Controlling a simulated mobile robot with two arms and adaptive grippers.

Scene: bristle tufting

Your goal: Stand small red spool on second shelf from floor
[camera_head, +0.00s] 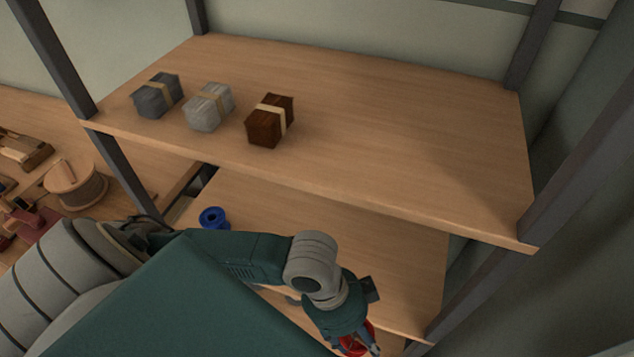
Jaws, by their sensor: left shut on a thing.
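The small red spool (352,346) shows in part at the bottom edge of the head view. My left gripper (362,347) is shut on it, and the fingers and the picture edge hide much of it. The gripper is at the front of the rack, low, near the front edge of the shelf board (400,270) below the top visible one. I cannot tell the spool's exact tilt or its height over any board. My right gripper is not in view.
The upper board (400,150) bears a dark grey bundle (157,97), a light grey bundle (209,107) and a brown bundle (270,122). A blue spool (213,219) stands on the board below, at left. Dark posts (590,150) flank the rack. A workbench with a large wooden spool (76,184) is left.

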